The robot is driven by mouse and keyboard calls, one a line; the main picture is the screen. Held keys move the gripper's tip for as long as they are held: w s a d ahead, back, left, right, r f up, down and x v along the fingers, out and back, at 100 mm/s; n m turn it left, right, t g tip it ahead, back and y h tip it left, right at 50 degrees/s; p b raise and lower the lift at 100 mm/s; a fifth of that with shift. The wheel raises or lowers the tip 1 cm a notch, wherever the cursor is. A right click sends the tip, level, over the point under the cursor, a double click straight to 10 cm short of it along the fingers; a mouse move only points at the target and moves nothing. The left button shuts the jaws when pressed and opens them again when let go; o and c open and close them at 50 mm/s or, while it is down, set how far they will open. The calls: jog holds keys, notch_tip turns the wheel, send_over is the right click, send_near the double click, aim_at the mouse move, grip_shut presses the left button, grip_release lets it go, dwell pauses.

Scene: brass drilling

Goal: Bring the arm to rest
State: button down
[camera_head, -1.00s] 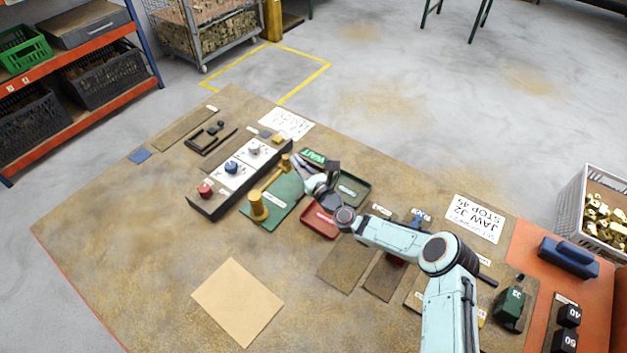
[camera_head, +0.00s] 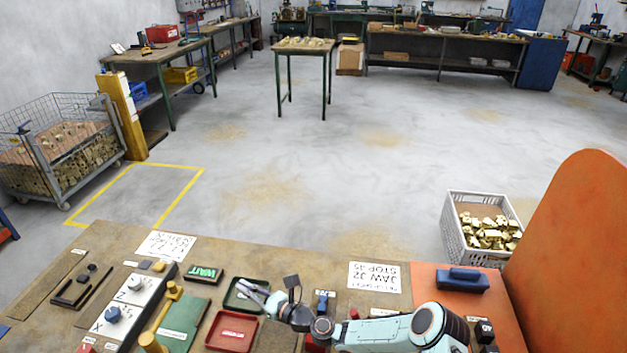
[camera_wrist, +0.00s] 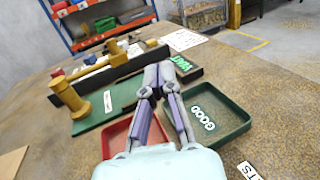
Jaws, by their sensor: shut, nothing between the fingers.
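My gripper (camera_head: 254,288) is at the front of the bench, its fingers pointing left over the dark green tray (camera_head: 233,303) in the head view. In the wrist view its two fingers (camera_wrist: 157,74) meet at the tips with nothing between them. There the dark green tray marked GOOD (camera_wrist: 238,128) lies to the right of the fingers and the red tray (camera_wrist: 112,140) to the left. The red tray also shows in the head view (camera_head: 222,344). My arm reaches in from the lower right.
A brass stop tool (camera_wrist: 75,98) stands on a green mat (camera_wrist: 91,125), left of the fingers. A crate of brass parts (camera_head: 450,232) stands beyond the bench; open floor lies behind.

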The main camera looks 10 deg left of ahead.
jog(key=s+d+r+n+g+h, duration=0.2)
jog(key=s+d+r+n+h, duration=0.3)
jog(key=s+d, duration=0.5)
jog(key=s+d+r+n+g+h, duration=0.2)
jog(key=s+d+r+n+h, duration=0.3)
jog(key=s+d+n, duration=0.5)
jog(key=s+d+r+n+g+h, duration=0.2)
jog(key=s+d+r+n+h, duration=0.4)
jog(key=s+d, duration=0.5)
jog(key=shift+d+n+g, duration=0.3)
jog(key=shift+n, duration=0.9)
